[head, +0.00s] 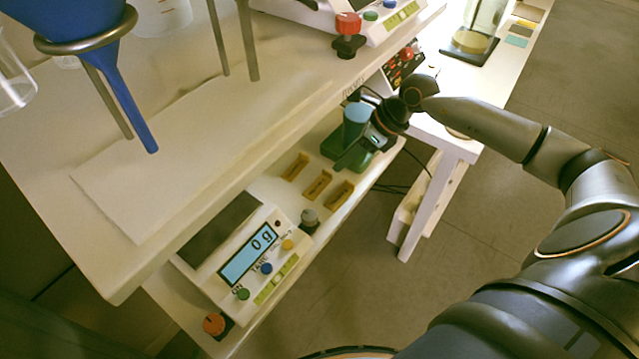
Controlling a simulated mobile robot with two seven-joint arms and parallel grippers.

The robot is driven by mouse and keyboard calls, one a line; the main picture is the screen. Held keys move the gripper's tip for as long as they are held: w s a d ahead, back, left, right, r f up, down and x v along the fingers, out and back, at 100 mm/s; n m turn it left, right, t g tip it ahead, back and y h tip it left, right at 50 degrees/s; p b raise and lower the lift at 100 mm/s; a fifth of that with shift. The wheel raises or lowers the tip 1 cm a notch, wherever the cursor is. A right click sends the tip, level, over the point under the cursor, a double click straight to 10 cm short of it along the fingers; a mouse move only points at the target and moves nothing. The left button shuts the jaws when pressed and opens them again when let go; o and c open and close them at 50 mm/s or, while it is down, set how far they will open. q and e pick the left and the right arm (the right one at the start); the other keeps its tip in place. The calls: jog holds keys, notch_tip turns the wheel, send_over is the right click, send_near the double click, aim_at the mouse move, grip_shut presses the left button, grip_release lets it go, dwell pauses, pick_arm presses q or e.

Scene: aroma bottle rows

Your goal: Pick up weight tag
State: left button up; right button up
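Three small brown-yellow blocks (318,185) lie in a row on the lower shelf; they may be tags, but I cannot read any marking on them. My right gripper (357,148) reaches in from the right, beside a blue cylinder (356,113) on a green base (377,161), beyond the blocks. Its fingers are dark and small here, so I cannot tell whether they are open or touching the cylinder. Small flat coloured pieces, one of them yellow (525,13), lie on the far white table. My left gripper is out of view.
A digital scale (248,262) with a lit display sits at the near end of the lower shelf. The upper shelf (190,130) overhangs it and carries a blue funnel (125,92) in a ring stand. A white table (437,128) stands beyond; the floor at right is open.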

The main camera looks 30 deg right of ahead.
aim_at(326, 171)
jog(key=x, duration=0.4)
jog(key=shift+w+a+f, duration=0.1)
jog(key=shift+w+a, duration=0.25)
grip_shut()
